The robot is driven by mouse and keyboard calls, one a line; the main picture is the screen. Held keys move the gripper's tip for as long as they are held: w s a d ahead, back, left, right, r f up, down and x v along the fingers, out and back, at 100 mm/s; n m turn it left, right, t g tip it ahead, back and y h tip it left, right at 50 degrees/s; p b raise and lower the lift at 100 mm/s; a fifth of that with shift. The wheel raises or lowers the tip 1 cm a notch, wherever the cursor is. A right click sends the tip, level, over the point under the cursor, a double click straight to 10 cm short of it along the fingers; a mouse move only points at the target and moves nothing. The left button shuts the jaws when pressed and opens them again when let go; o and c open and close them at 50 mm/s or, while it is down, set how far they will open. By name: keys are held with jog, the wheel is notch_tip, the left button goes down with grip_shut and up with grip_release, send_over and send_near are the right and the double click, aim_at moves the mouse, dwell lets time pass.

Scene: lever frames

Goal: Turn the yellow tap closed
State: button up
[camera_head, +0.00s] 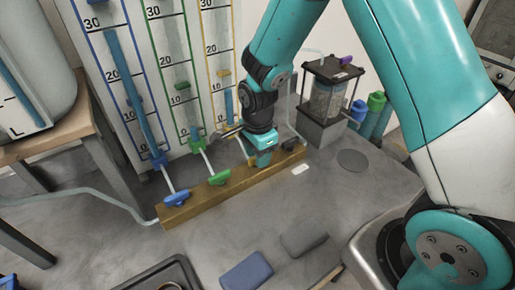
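A wooden block (195,206) on the grey floor carries a row of taps. The blue tap (177,199) is at its left end and the green tap (219,177) is right of it. My gripper (263,160) points down at the block's right part, where it covers most of the yellow tap. Only a small yellow piece (251,161) shows at the gripper's left edge. I cannot tell how the yellow handle is turned, or whether the gripper touches or grips it. The fingertips are too small and covered to tell their opening.
Behind the block stand scale tubes with blue, green and yellow frames (237,45). A dark-framed clear container (327,95) stands at the right back. Dark blocks (247,271) and a black tray (165,274) lie in front. A wooden table (70,130) is at left.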

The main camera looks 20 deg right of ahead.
notch_tip(320, 180, up, 17)
jog(key=b, duration=0.1)
jog(key=shift+r, duration=0.2)
dwell(0.5)
jog(key=s+a+r+n+y, duration=0.1)
jog(key=s+a+n+y, duration=0.1)
jog(key=s+n, duration=0.8)
jog(key=s+a+r+n+y, duration=0.2)
jog(key=s+a+n, duration=0.2)
jog(key=s+n, duration=0.7)
jog(key=shift+a+n, duration=0.35)
jog(key=shift+n, duration=0.85)
jog(key=shift+s, duration=0.1)
